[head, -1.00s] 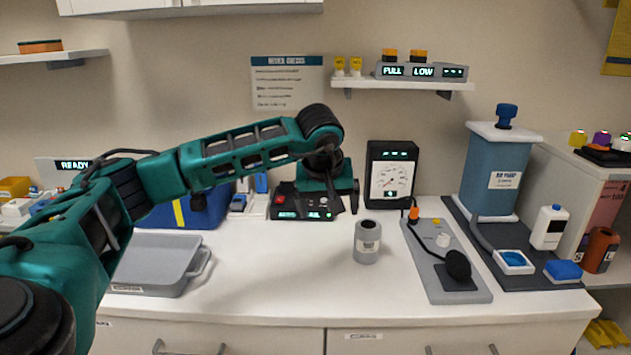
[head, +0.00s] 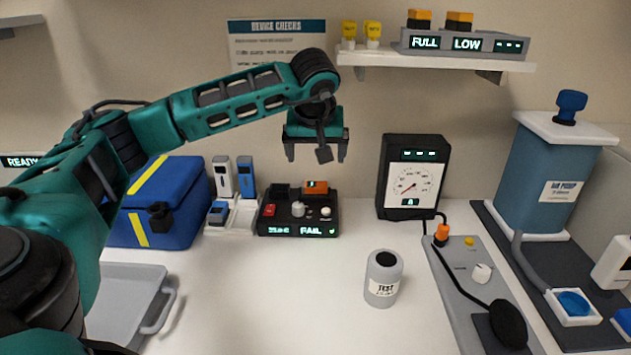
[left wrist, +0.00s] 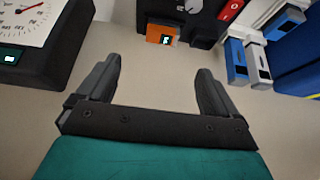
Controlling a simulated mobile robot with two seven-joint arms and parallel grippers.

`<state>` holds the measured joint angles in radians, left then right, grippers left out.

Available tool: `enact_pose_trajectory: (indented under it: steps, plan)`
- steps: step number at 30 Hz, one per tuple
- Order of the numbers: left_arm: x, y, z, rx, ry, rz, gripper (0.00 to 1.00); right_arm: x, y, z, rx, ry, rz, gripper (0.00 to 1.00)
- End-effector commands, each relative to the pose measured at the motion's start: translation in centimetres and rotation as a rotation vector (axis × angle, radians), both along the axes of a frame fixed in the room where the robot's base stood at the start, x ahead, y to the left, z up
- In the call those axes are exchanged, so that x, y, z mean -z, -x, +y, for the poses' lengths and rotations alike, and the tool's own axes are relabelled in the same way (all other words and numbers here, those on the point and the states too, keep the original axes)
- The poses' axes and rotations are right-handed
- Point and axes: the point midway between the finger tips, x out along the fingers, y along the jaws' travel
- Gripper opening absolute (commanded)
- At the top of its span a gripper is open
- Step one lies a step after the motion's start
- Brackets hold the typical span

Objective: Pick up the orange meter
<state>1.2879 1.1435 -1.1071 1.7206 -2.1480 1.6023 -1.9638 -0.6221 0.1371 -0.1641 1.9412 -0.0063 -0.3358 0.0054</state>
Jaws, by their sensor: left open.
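The orange meter (head: 315,187) is small, with a dark display. It sits at the back of a black check station (head: 298,218) whose lit panel reads "FAIL". In the left wrist view the orange meter (left wrist: 161,35) shows beyond the fingers, near the top middle. My left gripper (head: 316,154) is open and empty, fingers pointing down. In the head view it appears just above the meter, apart from it. In the left wrist view the gap between the fingertips (left wrist: 158,72) is clear. My right gripper is in neither view.
A black gauge (head: 411,178) stands right of the station. White and blue meters (head: 223,176) in a holder and a blue case (head: 160,203) stand to its left. A grey "TEST" bottle (head: 383,278) stands in front.

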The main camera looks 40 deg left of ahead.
Motion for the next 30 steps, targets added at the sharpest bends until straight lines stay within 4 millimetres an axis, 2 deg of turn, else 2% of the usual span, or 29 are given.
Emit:
enact_pose_trajectory:
  steps: [5, 13, 20, 30]
  plan:
    - [1.3, -0.5, 0.4, -0.002, 0.0, 0.004, 0.94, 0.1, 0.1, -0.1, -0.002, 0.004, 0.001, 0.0]
    - [5.5, -2.3, 2.0, 0.0, 0.001, 0.002, 0.94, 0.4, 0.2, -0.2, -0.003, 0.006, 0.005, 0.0]
    - [7.1, -3.0, 2.6, 0.0, 0.001, 0.002, 0.94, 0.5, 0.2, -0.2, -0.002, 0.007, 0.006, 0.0]
    - [11.0, -4.4, 4.2, 0.0, 0.001, 0.001, 0.94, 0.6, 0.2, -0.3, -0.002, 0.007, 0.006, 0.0]
